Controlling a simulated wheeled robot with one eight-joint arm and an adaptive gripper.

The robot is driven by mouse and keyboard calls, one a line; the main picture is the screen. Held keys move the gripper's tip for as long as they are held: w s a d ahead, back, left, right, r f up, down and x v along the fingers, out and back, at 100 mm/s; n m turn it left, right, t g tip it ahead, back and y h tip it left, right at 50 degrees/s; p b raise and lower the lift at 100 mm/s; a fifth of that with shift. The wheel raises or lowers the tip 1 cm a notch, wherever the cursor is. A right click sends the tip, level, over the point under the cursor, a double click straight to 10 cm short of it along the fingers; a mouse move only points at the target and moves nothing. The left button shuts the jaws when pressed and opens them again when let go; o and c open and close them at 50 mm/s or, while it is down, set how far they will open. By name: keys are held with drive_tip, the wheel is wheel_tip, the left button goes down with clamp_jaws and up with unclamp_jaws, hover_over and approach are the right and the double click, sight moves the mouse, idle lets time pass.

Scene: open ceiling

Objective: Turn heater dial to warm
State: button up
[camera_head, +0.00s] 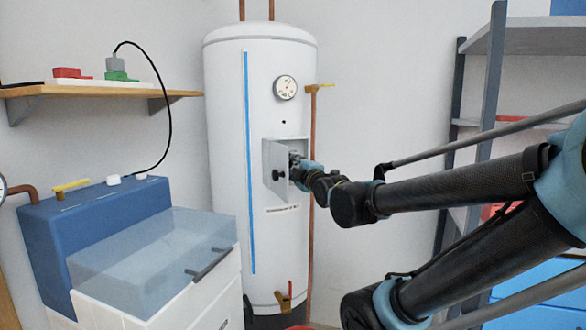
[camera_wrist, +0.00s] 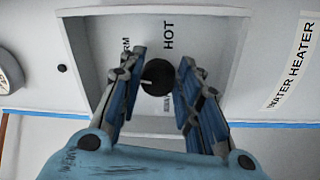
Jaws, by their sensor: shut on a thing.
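The heater dial (camera_wrist: 158,77) is a round black knob with a short pale mark on its left side in the wrist view. It sits in a recessed panel (camera_wrist: 212,58) with printed labels. "HOT" reads clearly above the dial, and "WARM" to the left is partly covered by a finger. Another label below is mostly hidden. My gripper (camera_wrist: 162,60) is shut on the dial, one blue-padded finger on each side. In the head view my gripper (camera_head: 299,172) reaches into the box of the white water heater (camera_head: 226,120). The dial is hidden there.
A small open door (camera_head: 276,160) with a black knob stands just left of my gripper. A copper pipe (camera_head: 312,230) runs right of the heater.

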drive_tip(key=shift+s+a+f+m, duration=0.1)
drive_tip(key=shift+m, duration=1.1)
drive_tip(key=shift+a+f+m, duration=0.1)
drive_tip(key=shift+m, duration=1.1)
drive_tip(key=shift+a+r+m+h, duration=0.15)
drive_tip(key=shift+m+h, duration=0.25)
drive_tip(key=shift+m, duration=2.2)
drive_tip(key=o, duration=1)
drive_tip(key=shift+o, duration=0.2)
drive_tip(key=shift+s, duration=0.15)
drive_tip(key=v, duration=0.7)
